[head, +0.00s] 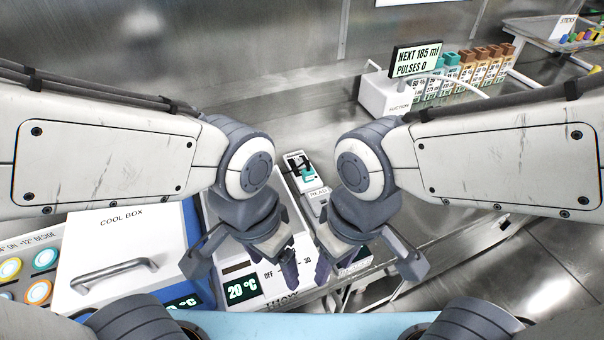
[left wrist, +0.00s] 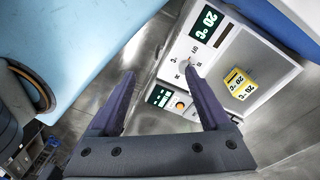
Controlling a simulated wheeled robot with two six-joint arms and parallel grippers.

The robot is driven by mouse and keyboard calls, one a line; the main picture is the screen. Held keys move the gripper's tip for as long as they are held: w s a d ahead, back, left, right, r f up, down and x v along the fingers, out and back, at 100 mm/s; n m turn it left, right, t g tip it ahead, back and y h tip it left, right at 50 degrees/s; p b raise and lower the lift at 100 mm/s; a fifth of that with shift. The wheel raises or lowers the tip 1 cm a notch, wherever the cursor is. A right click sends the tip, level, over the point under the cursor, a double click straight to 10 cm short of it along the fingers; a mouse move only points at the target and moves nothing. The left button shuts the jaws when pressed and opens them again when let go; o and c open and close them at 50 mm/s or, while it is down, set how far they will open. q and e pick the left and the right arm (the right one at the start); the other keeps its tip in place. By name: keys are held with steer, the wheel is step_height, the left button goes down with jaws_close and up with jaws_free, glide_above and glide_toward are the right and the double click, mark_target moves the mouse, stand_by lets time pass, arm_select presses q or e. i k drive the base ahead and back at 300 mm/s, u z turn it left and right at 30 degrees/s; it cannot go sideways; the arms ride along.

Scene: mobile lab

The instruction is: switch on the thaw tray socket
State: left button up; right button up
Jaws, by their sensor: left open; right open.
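The thaw tray (head: 262,298) is a white unit at the front centre in the head view, with a 20 °C display (head: 242,290) and an OFF to 30 scale partly behind my left gripper (head: 289,268). In the left wrist view the thaw tray (left wrist: 262,55) shows its display (left wrist: 208,18), the OFF marking and a small green display (left wrist: 159,96) beside an orange round part (left wrist: 180,103). I cannot tell which part is the socket switch. My left gripper is open and empty, its fingers over the panel. My right gripper (head: 336,265) is open and empty just right of it.
A cool box (head: 120,225) with a handle stands left, by round coloured buttons (head: 42,258). A READ box (head: 318,194) and a small device with teal parts (head: 304,172) lie behind the grippers. A suction unit (head: 386,95) and bottle rack stand at the back right. The steel bench between is clear.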

mark_target(297, 161)
steer(key=k, duration=1.25)
steer(key=z, duration=0.5)
steer(key=i, duration=1.5)
steer(key=u, duration=0.75)
